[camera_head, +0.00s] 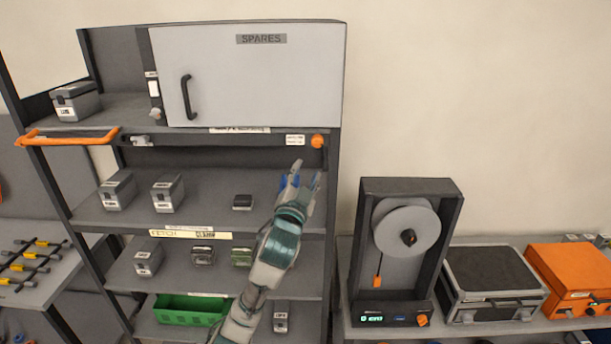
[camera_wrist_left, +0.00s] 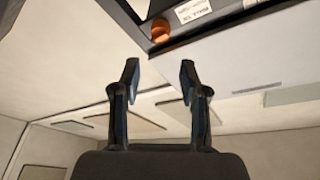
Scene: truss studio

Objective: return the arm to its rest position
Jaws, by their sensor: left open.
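My left arm reaches up from the bottom of the head view, in front of the right part of the shelf rack. My left gripper (camera_head: 304,177) is open and empty, its fingers pointing up beside the rack's right post. In the left wrist view its two fingers (camera_wrist_left: 160,75) stand apart with nothing between them. The right gripper is in neither view.
The shelf rack (camera_head: 334,230) holds several grey boxes and a green bin (camera_head: 188,309). A SPARES cabinet door (camera_head: 250,80) and an orange knob (camera_head: 317,141) are above the gripper. A spool machine (camera_head: 450,215) stands right; wall space between is clear.

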